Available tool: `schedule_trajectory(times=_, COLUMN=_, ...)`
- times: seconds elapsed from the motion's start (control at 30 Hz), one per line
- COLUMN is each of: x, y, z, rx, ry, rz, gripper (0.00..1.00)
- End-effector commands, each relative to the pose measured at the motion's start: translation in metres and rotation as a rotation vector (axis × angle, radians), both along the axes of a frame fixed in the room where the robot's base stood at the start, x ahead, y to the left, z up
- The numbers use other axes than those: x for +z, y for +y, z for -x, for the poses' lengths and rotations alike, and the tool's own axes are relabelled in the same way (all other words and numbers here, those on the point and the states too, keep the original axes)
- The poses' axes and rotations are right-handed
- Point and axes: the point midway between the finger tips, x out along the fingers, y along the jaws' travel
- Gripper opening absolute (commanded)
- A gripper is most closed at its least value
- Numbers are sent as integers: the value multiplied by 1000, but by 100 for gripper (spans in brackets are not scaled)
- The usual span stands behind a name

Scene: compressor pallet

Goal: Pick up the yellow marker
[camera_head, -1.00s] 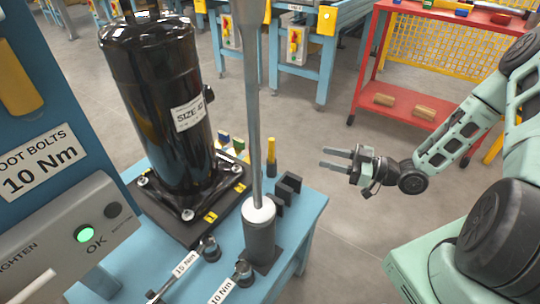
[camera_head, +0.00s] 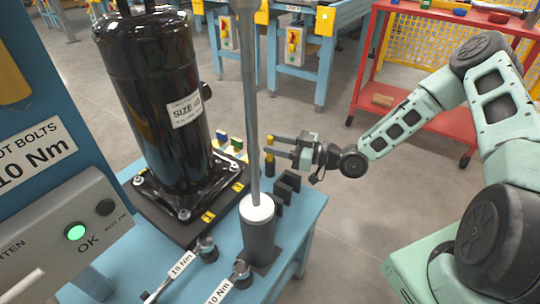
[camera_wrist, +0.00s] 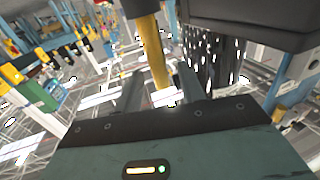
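The yellow marker (camera_head: 270,151) stands upright with a dark lower part at the back right of the blue table, behind the black slotted holder. My gripper (camera_head: 270,145) reaches in from the right, its two fingers apart and level with the marker's yellow part. In the wrist view the marker (camera_wrist: 153,48) appears between the two open fingers (camera_wrist: 160,88), with a gap on the right side. Whether either finger touches it, I cannot tell.
A black compressor (camera_head: 158,105) stands on a dark base left of the marker. A tall grey pole (camera_head: 251,100) rises in front. The black slotted holder (camera_head: 288,185) is close below my gripper. Two torque tools (camera_head: 207,250) lie at the front. A red cart (camera_head: 440,118) stands behind.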

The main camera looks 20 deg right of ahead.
Motion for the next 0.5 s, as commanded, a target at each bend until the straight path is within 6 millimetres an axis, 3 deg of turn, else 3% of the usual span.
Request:
schedule_trajectory(times=0.13, x=-1, y=14, z=-11, rx=1, ry=0, rz=0, gripper=39)
schedule_trajectory(times=0.4, x=0, y=17, z=-13, rx=0, ry=1, rz=1, gripper=39)
schedule_trajectory(times=0.43, x=0, y=17, z=-13, rx=0, ry=1, rz=1, gripper=37)
schedule_trajectory(times=0.5, x=0, y=17, z=-13, rx=0, ry=1, rz=1, gripper=17)
